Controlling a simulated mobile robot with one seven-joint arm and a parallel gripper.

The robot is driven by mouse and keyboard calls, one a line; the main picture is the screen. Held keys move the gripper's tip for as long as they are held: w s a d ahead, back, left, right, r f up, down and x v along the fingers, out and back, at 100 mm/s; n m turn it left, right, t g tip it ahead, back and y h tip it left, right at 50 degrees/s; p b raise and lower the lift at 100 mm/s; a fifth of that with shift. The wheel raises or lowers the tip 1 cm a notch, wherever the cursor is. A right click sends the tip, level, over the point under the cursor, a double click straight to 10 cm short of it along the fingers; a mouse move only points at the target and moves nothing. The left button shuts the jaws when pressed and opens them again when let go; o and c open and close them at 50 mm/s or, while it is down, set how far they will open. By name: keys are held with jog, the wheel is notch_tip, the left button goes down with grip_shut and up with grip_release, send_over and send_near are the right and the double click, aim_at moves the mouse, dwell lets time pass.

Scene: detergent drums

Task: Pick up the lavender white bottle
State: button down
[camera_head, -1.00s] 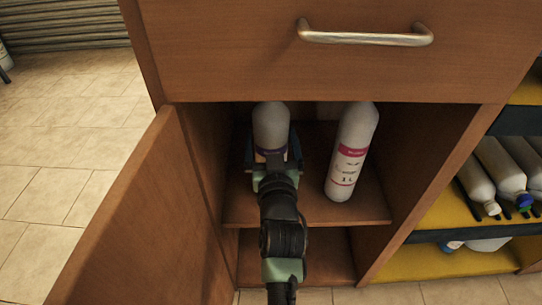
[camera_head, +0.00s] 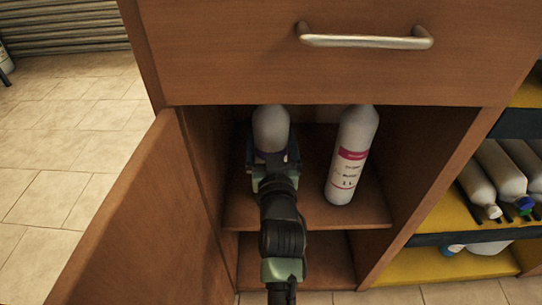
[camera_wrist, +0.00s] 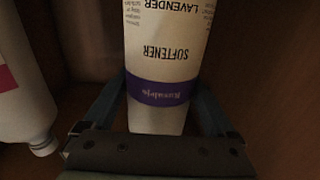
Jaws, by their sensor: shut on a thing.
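The lavender white bottle (camera_head: 270,132) stands on the cabinet's upper shelf at the left. In the wrist view the bottle (camera_wrist: 168,60) shows a purple band and the words "LAVENDER" and "SOFTENER", upside down. My gripper (camera_head: 271,160) reaches into the cabinet and is shut on this bottle. In the wrist view its fingers lie on both sides of the bottle's body. The bottle's lower part is hidden behind my gripper in the head view, and I cannot tell whether it touches the shelf.
A second white bottle (camera_head: 352,155) with a magenta band stands to the right on the shelf (camera_head: 310,212). The open door (camera_head: 130,220) is at the left. A drawer with a metal handle (camera_head: 365,42) is above. Yellow shelves (camera_head: 440,268) with several bottles are at the right.

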jog(key=shift+r, duration=0.35)
